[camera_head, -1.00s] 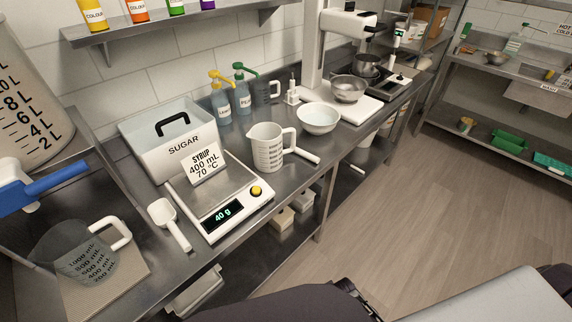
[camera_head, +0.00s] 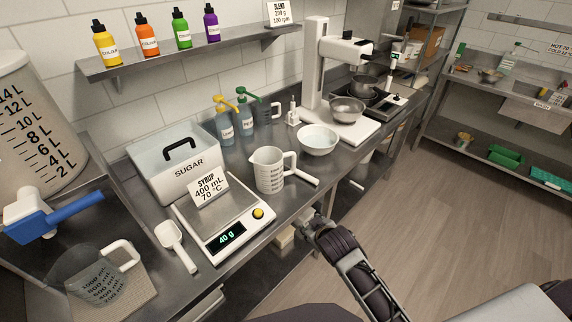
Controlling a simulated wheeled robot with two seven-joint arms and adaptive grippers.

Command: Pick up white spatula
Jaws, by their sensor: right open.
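A white handle-like piece (camera_head: 305,177), which looks like the white spatula, lies on the steel counter at the right of the white measuring jug (camera_head: 268,172). Its other end is hidden behind the jug, so I cannot tell its full shape. A white scoop (camera_head: 174,243) lies on the counter left of the scale. My right gripper (camera_head: 312,226) is open and empty by the counter's front edge, below and apart from the white handle. My left gripper is not in view.
A sugar bin (camera_head: 172,161), pump bottles (camera_head: 223,122) and a white bowl (camera_head: 317,140) stand around the jug. A clear jug (camera_head: 100,277) is at the lower left. Floor is clear on the right.

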